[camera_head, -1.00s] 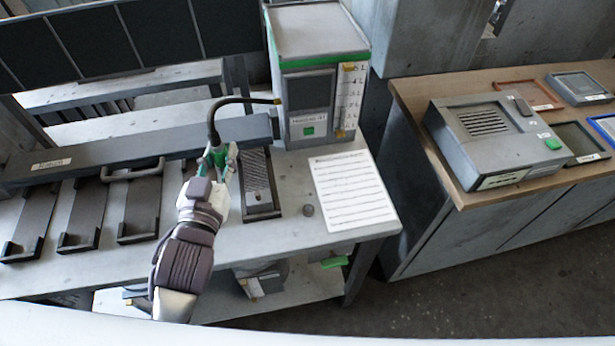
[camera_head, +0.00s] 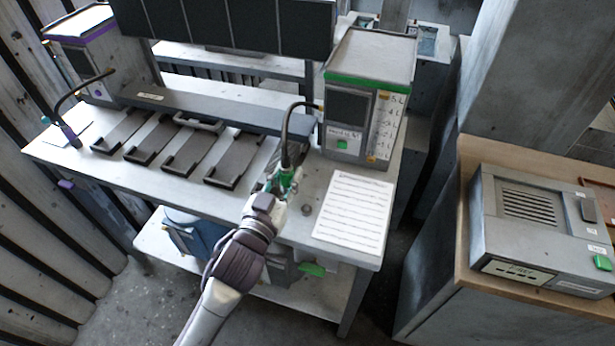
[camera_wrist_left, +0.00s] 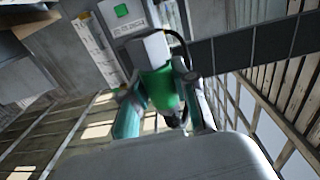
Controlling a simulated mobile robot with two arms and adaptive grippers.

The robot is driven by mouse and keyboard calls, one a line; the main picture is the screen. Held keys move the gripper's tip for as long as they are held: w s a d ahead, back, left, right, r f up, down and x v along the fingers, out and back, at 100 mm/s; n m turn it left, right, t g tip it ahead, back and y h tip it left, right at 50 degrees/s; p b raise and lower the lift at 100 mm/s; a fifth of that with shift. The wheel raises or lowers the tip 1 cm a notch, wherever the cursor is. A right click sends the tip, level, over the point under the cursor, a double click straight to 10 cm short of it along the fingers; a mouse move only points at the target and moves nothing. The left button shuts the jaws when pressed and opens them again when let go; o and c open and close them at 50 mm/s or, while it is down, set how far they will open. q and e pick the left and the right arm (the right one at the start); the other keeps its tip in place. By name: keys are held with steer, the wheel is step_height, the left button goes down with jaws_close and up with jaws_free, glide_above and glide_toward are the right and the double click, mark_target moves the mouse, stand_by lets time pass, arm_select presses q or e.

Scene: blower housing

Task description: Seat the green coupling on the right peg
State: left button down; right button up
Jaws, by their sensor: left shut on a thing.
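The green coupling (camera_head: 287,179) hangs at the end of a black hose from the green-trimmed dispenser. My left gripper (camera_head: 283,185) is shut on it, above the bench near the dispenser's front left. In the left wrist view the coupling (camera_wrist_left: 163,88), green with a pale block above it, sits between the two fingers (camera_wrist_left: 162,112). I cannot make out the right peg for certain. A small round grey knob (camera_head: 307,209) stands on the bench just right of the gripper. A green piece (camera_head: 313,269) shows below the bench's front edge. My right gripper is not in view.
The dispenser (camera_head: 366,100) stands at the back right of the bench. A printed sheet (camera_head: 354,210) lies in front of it. Several dark trays (camera_head: 234,160) lie to the left. A purple-trimmed dispenser (camera_head: 88,55) with its own hose is at the far left. A grey machine (camera_head: 535,230) is on the right.

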mark_target(306, 205)
arm_select(q)
steer(key=d, duration=0.1)
steer(key=w+d+f+h, duration=0.1)
steer(key=w+d+f+m+g+h, duration=0.1)
steer(key=shift+d+f, duration=0.1)
steer(key=shift+d, duration=0.2)
steer(key=shift+f, duration=0.2)
steer(key=shift+s+d+f+b, duration=0.15)
steer(key=shift+f+b, duration=0.05)
steer(key=shift+b, duration=0.35)
step_height(306, 205, down, 2)
steer(key=shift+f+b, duration=0.2)
steer(key=shift+b, duration=1)
steer(key=shift+f+b, duration=0.55)
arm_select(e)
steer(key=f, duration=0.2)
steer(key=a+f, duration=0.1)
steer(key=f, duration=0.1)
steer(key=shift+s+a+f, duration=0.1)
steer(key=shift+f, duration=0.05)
arm_select(q)
steer(key=shift+r, duration=0.1)
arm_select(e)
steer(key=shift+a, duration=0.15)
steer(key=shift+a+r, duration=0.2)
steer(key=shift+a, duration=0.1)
